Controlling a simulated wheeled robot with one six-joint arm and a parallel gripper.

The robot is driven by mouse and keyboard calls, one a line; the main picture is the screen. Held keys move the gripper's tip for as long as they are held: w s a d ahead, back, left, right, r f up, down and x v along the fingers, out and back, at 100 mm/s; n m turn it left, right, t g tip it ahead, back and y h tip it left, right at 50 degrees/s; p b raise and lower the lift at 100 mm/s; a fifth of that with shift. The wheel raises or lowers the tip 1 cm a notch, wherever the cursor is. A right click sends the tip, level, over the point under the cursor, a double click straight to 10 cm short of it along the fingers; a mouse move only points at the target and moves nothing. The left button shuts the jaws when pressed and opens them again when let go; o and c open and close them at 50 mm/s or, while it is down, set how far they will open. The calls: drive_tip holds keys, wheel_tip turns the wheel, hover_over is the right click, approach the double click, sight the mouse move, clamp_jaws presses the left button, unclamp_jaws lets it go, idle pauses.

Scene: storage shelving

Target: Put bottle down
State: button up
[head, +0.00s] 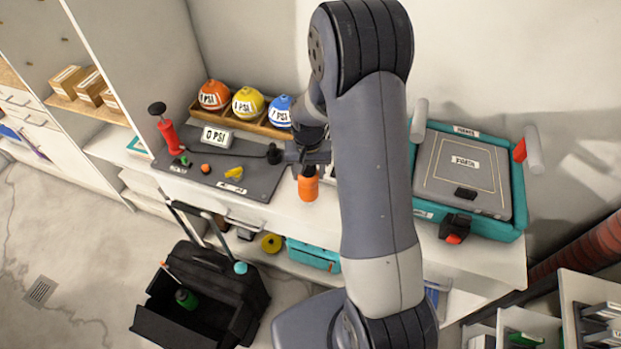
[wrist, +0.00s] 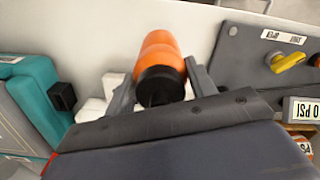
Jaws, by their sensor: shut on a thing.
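An orange bottle (head: 308,186) with a black top is held by my gripper (head: 308,160) at the front of the white counter (head: 390,225), beside the dark mat. In the wrist view the orange bottle (wrist: 158,52) sits between the two fingers of my gripper (wrist: 160,88), its black cap toward the camera. The fingers are shut on it near the cap. The bottle looks about upright over the counter. I cannot tell whether its base touches the surface.
A dark grey mat (head: 222,165) with a pump and small parts lies left of the bottle. Several labelled balls stand in a wooden tray (head: 262,128) behind. A teal case (head: 420,170) is on the right. An open black bag (head: 250,298) stands on the floor.

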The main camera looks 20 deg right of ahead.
sight(308, 182)
drive_tip(key=shift+f+p, duration=0.3)
drive_tip(key=shift+f, duration=1.75)
drive_tip(key=shift+f, duration=0.2)
drive_tip(key=o, duration=1.1)
drive_tip(key=shift+o, duration=0.2)
drive_tip(key=shift+r, duration=0.2)
wheel_tip(308, 182, up, 12)
drive_tip(key=shift+r+b, duration=0.1)
drive_tip(key=shift+b, duration=0.9)
